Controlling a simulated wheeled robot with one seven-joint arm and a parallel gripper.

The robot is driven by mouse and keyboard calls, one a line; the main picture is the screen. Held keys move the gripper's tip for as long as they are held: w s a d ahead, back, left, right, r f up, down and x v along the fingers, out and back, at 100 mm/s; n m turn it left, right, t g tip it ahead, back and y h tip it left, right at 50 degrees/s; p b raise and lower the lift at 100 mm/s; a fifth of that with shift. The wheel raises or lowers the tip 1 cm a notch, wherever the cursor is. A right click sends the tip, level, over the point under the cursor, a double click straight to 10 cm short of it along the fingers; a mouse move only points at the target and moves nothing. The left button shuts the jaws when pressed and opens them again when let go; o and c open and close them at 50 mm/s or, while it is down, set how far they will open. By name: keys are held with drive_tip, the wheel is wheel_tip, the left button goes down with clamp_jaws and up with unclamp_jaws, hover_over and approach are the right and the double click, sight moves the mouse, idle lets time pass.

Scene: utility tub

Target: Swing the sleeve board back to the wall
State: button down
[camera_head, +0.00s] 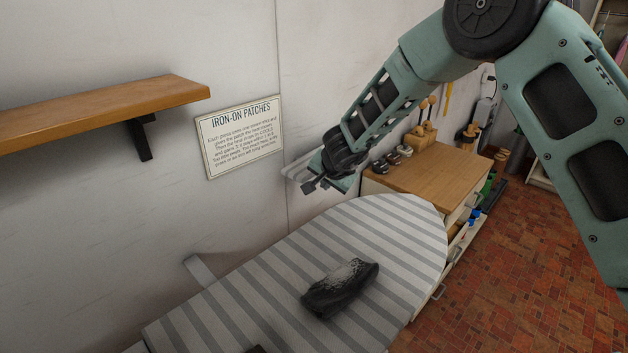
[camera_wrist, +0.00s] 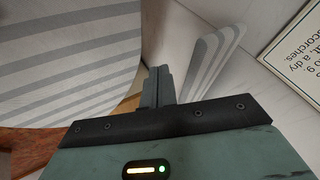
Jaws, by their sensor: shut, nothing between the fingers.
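The sleeve board is a narrow board with a grey-and-white striped cover. In the wrist view the sleeve board (camera_wrist: 208,62) stands close to the white wall, just right of my fingers. In the head view only a pale piece of the sleeve board (camera_head: 297,167) shows, left of my gripper and near the wall. The sleeve board's mount is hidden.
A large striped ironing board (camera_head: 395,222) spans the lower middle, with a dark crumpled cloth (camera_head: 340,288) on it. An iron-on patches sign (camera_head: 240,137) and a wooden shelf (camera_head: 100,110) are on the wall. A wooden-topped cabinet (camera_head: 430,175) stands behind. Brick floor is clear at right.

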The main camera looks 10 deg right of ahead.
sight(299, 175)
drive_tip(key=shift+w+a+p, duration=1.4)
drive_tip(key=shift+w, duration=0.1)
drive_tip(key=shift+f, duration=0.1)
drive_tip(key=shift+a, duration=0.1)
drive_tip(key=a+p, duration=0.1)
drive_tip(key=p, duration=0.1)
drive_tip(key=shift+w+r+p, duration=0.3)
drive_tip(key=shift+w+p, duration=0.05)
drive_tip(key=shift+p, duration=0.05)
drive_tip(key=shift+w+a+m+h+p, duration=0.4)
drive_tip(key=shift+a+m+p, duration=0.1)
drive_tip(key=shift+p, duration=0.45)
drive_tip(key=shift+w+a+f+m+p, duration=0.15)
drive_tip(key=shift+w+a+m+p, duration=0.2)
drive_tip(key=shift+w+a, duration=0.2)
drive_tip(key=shift+a, duration=0.2)
